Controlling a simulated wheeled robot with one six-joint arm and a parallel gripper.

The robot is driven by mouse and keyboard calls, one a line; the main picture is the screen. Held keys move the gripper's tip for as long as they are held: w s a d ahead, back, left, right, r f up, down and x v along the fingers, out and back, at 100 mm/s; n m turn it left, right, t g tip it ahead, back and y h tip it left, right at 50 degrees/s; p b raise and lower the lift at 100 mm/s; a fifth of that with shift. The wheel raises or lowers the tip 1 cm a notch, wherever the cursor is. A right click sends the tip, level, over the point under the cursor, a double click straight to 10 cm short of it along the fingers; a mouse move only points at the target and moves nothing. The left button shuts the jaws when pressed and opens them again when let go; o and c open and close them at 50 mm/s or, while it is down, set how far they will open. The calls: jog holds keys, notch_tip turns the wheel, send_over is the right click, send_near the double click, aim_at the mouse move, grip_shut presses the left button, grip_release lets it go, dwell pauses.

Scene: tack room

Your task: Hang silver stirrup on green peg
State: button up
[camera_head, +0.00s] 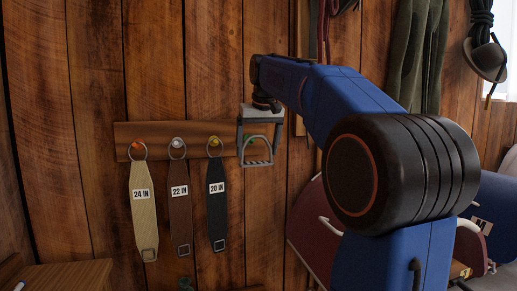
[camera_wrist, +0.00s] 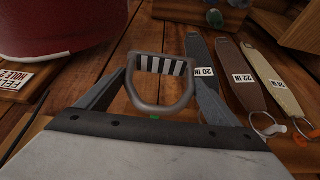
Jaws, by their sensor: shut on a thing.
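The silver stirrup (camera_wrist: 186,97), a grey arch with a striped tread, is held between the fingers of my gripper (camera_wrist: 157,88). In the head view my gripper (camera_head: 257,150) points down at the right end of the wooden peg board (camera_head: 160,128), and the stirrup (camera_head: 258,163) hangs tread-down between its fingers. The green peg (camera_head: 252,141) shows as a small spot at the stirrup's upper part. In the wrist view the green peg (camera_wrist: 154,117) shows just beside the arch's curved end, mostly hidden. I cannot tell whether the peg is through the stirrup.
Left of the green peg hang a tan 24 IN strap (camera_head: 145,210), a brown 22 IN strap (camera_head: 180,210) and a black 20 IN strap (camera_head: 216,205), on orange, white and yellow pegs. A dark red rounded object (camera_head: 312,225) stands lower right. Wall below the stirrup is clear.

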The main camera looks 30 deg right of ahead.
jog(key=shift+w+d+f, duration=0.1)
jog(key=shift+w+d, duration=0.25)
jog(key=shift+w, duration=0.9)
jog(key=shift+w+d+f, duration=0.1)
jog(key=shift+w+d, duration=0.25)
jog(key=shift+w, duration=0.85)
jog(key=shift+w+d+f, duration=0.1)
jog(key=shift+w+d, duration=0.25)
jog(key=shift+w, duration=0.9)
jog(key=shift+w+d+f, duration=0.2)
jog(key=shift+w+f, duration=0.1)
jog(key=shift+w, duration=0.3)
jog(key=o, duration=1.1)
